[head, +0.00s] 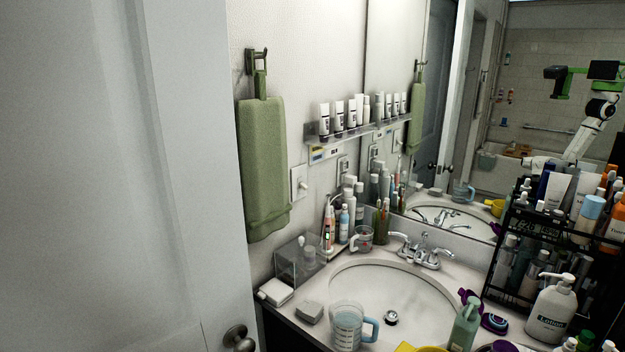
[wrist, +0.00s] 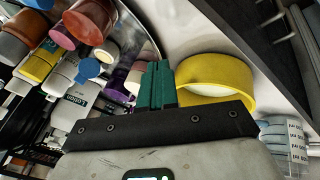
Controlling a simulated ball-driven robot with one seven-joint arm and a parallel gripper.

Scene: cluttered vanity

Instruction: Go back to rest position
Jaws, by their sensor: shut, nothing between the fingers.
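My gripper (wrist: 157,85) shows in the wrist view with its two green fingers closed together and nothing between them. A round yellow container (wrist: 215,72) is just right of the fingertips in that view; I cannot tell whether they touch. In the head view the gripper itself is not directly seen. The mirror (head: 400,100) there reflects part of my white arm and green-and-black body at the upper right. A yellow thing (head: 418,347) shows at the bottom edge of the head view, mostly cut off.
The sink (head: 400,300) is ringed by clutter. A clear measuring cup (head: 347,325), a green bottle (head: 465,325) and a lotion pump bottle (head: 552,310) stand at its front and right. A black rack (head: 515,262) of bottles fills the right. A white door (head: 110,180) fills the left.

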